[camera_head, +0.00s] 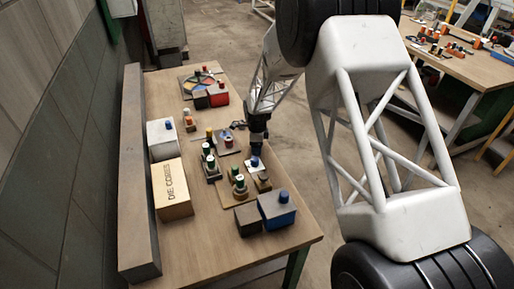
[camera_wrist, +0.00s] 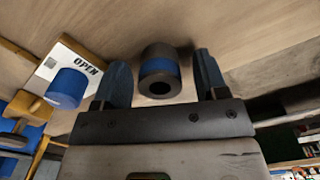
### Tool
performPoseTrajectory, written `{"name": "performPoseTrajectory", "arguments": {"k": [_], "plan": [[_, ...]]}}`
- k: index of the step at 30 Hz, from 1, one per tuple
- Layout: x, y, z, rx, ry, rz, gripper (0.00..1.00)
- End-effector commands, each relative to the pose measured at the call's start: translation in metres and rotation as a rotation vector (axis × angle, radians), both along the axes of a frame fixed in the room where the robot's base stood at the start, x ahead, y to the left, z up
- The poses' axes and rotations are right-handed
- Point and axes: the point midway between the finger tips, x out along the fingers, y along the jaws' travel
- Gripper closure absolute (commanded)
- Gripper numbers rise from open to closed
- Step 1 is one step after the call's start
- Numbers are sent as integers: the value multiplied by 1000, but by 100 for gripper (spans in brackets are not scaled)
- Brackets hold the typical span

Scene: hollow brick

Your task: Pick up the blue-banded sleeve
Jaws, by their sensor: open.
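The blue-banded sleeve (camera_wrist: 159,70) is a short dark grey hollow cylinder with a blue band around its middle. In the wrist view it lies in the gap between the two fingers of my gripper (camera_wrist: 162,62), with its dark bore facing the camera. The fingers are open, with one on each side and a visible gap to the sleeve. In the head view my gripper (camera_head: 257,146) points down over the middle of the workbench. I cannot pick out the sleeve for certain there.
A white plate marked OPEN with a blue cylinder (camera_wrist: 67,88) is left of the fingers. On the workbench (camera_head: 205,262), a blue box (camera_head: 276,212), a DIE CORES box (camera_head: 171,190), a white box (camera_head: 161,140) and several small capped pieces stand around my gripper. The front is clear.

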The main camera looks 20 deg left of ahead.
Motion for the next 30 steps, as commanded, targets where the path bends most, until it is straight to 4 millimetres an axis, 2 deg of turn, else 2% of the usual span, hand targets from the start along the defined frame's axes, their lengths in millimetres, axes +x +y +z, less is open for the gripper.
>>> {"name": "performPoseTrajectory", "arguments": {"k": [17,28,30], "plan": [[0,0,-2,0,0,0,33],[0,0,-2,0,0,0,89],[0,0,-1,0,0,0,90]]}}
